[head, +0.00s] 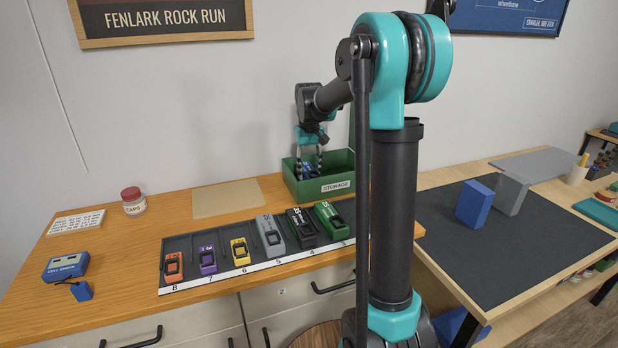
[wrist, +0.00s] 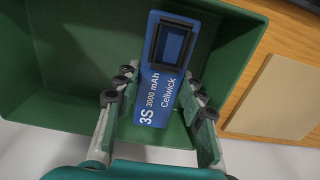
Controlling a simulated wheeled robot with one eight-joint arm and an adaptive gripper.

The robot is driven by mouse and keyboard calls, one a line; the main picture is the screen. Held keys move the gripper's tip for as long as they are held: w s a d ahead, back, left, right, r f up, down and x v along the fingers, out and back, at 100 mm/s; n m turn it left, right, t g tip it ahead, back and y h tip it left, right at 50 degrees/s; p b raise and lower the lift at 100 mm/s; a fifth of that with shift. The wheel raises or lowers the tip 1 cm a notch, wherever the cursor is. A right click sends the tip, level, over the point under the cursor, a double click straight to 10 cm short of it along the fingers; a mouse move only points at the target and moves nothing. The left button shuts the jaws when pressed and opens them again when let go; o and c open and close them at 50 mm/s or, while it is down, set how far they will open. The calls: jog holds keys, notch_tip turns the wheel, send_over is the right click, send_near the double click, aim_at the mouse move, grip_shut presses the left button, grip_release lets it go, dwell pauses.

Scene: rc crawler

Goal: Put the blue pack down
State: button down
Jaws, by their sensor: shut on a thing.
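The blue pack (wrist: 160,86), marked "3S 3000 mAh Cellwick", is between the two fingers of my gripper (wrist: 162,88) in the wrist view. My gripper is shut on it. The pack is within the walls of the green storage bin (wrist: 65,75). In the head view my gripper (head: 309,168) reaches down into the storage bin (head: 325,188) at the back of the wooden bench. Only a little of the blue pack (head: 309,174) shows there, partly hidden by the fingers and bin wall. I cannot tell whether it touches the bin floor.
In front of the bin, a numbered rack (head: 205,285) holds orange, purple, yellow, grey, black and green packs. A tan board (head: 227,199) lies left of the bin. A blue charger (head: 66,266) and a lidded jar (head: 133,202) stand further left.

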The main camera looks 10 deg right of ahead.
aim_at(309, 170)
jog(key=shift+f, duration=1.3)
jog(key=c, duration=0.9)
grip_release()
jog(key=shift+f, duration=0.1)
notch_tip(309, 170, up, 12)
jog(key=shift+r, duration=0.15)
